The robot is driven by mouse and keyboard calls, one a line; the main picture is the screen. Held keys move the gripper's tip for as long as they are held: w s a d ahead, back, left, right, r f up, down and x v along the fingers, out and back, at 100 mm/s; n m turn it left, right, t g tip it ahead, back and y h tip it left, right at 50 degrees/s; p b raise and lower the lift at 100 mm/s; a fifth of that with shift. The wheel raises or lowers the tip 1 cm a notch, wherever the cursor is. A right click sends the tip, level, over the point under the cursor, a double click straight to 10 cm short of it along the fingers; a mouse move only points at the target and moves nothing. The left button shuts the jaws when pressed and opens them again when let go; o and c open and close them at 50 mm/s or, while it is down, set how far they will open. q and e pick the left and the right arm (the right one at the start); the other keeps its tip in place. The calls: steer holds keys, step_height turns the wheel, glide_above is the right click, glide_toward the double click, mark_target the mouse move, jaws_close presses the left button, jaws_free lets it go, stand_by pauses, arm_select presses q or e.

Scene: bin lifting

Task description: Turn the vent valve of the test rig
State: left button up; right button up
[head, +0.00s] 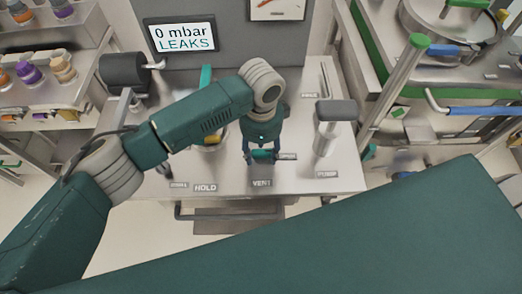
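The test rig (150,183) is a pale metal bench with a display (183,37) reading "0 mbar LEAKS". The vent valve is a grey block (262,180) labelled VENT at the front middle, with a teal handle (263,157) on top. My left gripper (262,158) points down over this valve, its two fingers spread to either side of the teal handle. I cannot tell whether the fingers touch the handle. My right arm crosses the lower right of the view, and its gripper does not show.
A grey-topped lever (335,111) stands right of the vent valve. A HOLD label (205,188) lies to its left, near a yellow part (209,138) partly behind my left arm. A dark cylinder (124,72) sits at the back left. Carts with bottles and a pan flank the bench.

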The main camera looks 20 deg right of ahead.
mark_target(261, 153)
arm_select(q)
step_height(261, 153, up, 12)
stand_by(0.7)
stand_by(0.4)
